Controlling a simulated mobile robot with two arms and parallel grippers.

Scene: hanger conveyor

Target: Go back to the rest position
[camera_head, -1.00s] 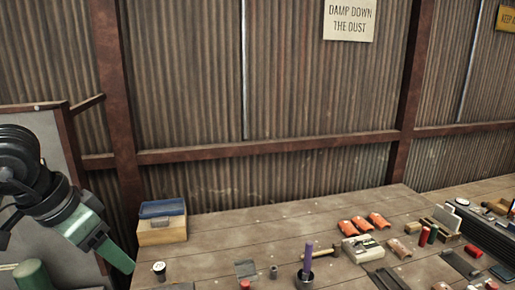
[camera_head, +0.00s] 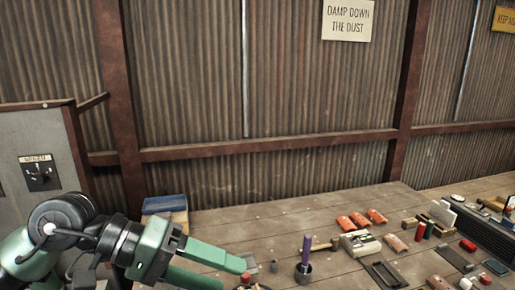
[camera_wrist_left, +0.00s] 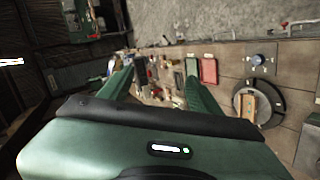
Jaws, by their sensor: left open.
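My left gripper (camera_head: 232,272) comes in from the lower left of the head view, in front of the wooden workbench (camera_head: 300,215). Its green fingers are apart, with nothing seen between them. In the left wrist view the two green fingers (camera_wrist_left: 155,82) are spread wide, with the cluttered bench beyond them. The arm hides part of a wooden box with a blue top (camera_head: 166,206) at the bench's left end. My right gripper is in neither view.
A purple-handled tool (camera_head: 306,250) stands in a dark cup near the fingers. Several orange pieces (camera_head: 360,219) and a pale box (camera_head: 360,243) lie further right. A grey panel with a dial (camera_head: 40,172) stands at left. A corrugated wall (camera_head: 280,75) closes the back.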

